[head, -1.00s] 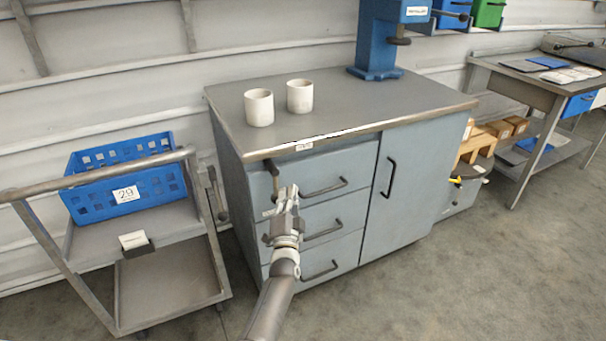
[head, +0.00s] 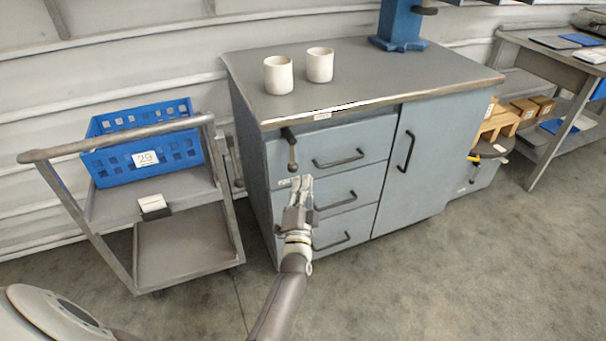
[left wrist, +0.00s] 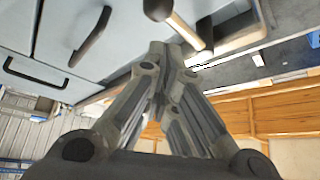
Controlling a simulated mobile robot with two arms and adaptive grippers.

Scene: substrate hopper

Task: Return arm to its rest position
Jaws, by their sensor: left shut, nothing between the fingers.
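My left gripper (head: 301,186) is in front of the drawers of the grey-blue cabinet (head: 345,130) in the head view. Its fingers are closed together with nothing between them. In the left wrist view the closed fingers (left wrist: 165,55) point up toward the cabinet front. A lever with a knob (head: 291,155) sticks out at the cabinet's upper left, just above the fingertips; it also shows in the left wrist view (left wrist: 175,18). I cannot tell whether the fingers touch it. My right gripper is not in view.
Two white cups (head: 278,75) (head: 320,64) stand on the cabinet top. A cart (head: 185,240) with a blue crate (head: 143,150) is at the left. A workbench (head: 550,65) is at the right. The floor in front is free.

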